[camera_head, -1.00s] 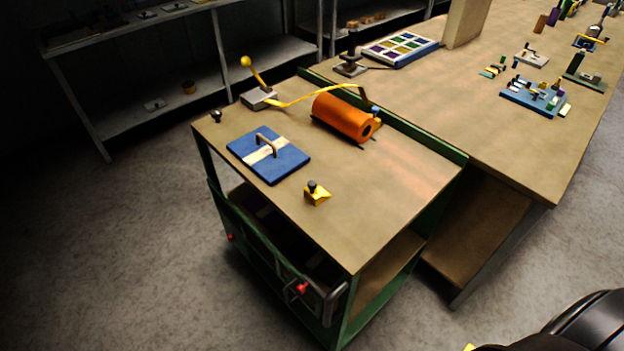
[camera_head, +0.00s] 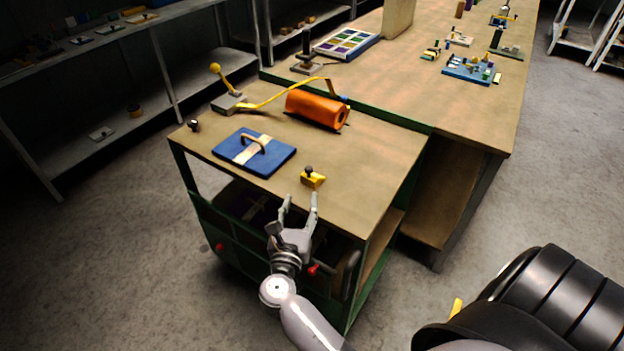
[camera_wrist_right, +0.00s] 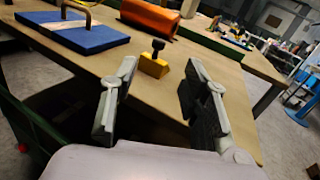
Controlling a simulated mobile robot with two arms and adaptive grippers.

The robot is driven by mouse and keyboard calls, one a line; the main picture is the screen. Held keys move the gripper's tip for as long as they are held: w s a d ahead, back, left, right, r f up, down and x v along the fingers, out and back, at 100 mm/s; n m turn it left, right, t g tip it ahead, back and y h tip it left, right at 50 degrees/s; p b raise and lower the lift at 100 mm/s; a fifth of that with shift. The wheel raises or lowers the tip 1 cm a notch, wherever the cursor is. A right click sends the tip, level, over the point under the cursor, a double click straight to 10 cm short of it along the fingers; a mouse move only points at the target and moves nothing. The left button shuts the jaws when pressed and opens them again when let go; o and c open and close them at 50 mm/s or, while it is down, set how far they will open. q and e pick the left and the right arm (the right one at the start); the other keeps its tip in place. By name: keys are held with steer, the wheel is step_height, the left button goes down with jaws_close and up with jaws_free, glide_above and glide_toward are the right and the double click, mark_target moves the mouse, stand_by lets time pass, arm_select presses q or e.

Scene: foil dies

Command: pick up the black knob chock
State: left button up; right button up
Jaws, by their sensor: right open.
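The black knob chock is a small yellow block (camera_head: 313,180) with a black knob on top. It stands on the cart's wooden top near the front edge. In the right wrist view the chock (camera_wrist_right: 154,66) shows upright, ahead of and between the fingers. My right gripper (camera_head: 300,198) is open and empty, at the cart's front edge, short of the chock and apart from it. The right gripper's two fingers (camera_wrist_right: 160,98) are spread wide in the wrist view. My left gripper is not in view.
A blue plate with a handle (camera_head: 272,160) lies left of the chock. An orange roll (camera_head: 316,110) lies behind it, near a yellow-handled lever (camera_head: 222,88). A small black knob (camera_head: 194,126) is at the left corner. The cart top right of the chock is clear.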

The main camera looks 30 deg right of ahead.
mark_target(308, 172)
steer(key=b+x, duration=0.1)
steer(key=x, duration=0.6)
steer(key=shift+w+a+f, duration=0.1)
steer(key=shift+a+f, duration=0.05)
steer(key=shift+w+d, duration=0.4)
steer(key=shift+d, duration=0.05)
steer(key=b+x, duration=0.2)
steer(key=x, duration=0.2)
steer(key=shift+w+d, duration=0.4)
steer(key=shift+s, duration=0.1)
steer(key=shift+c, duration=0.6)
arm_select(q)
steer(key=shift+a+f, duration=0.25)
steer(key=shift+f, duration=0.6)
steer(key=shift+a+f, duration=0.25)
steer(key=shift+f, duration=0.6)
arm_select(e)
jaws_close()
